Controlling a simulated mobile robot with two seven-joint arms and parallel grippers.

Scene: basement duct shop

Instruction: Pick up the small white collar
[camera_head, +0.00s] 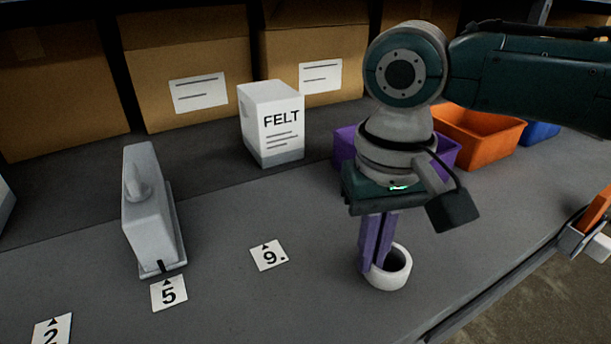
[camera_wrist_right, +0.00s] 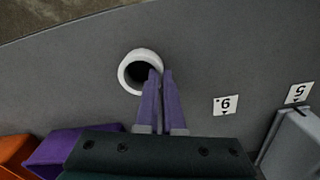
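The small white collar (camera_head: 392,275) is a short, thick-walled ring standing with its hole upward on the grey bench. It also shows in the right wrist view (camera_wrist_right: 127,76). My right gripper (camera_head: 376,265) points down at the collar's left side in the head view. Its purple fingers (camera_wrist_right: 161,72) straddle the ring wall, one tip in the hole and one outside. The fingers are close together and look shut on the wall, with little gap. The collar appears to rest on the bench. My left gripper is not in view.
A white FELT box (camera_head: 270,124) stands behind. Purple (camera_head: 345,146) and orange (camera_head: 478,137) bins stand behind my right arm. The bench's front edge is close to the collar.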

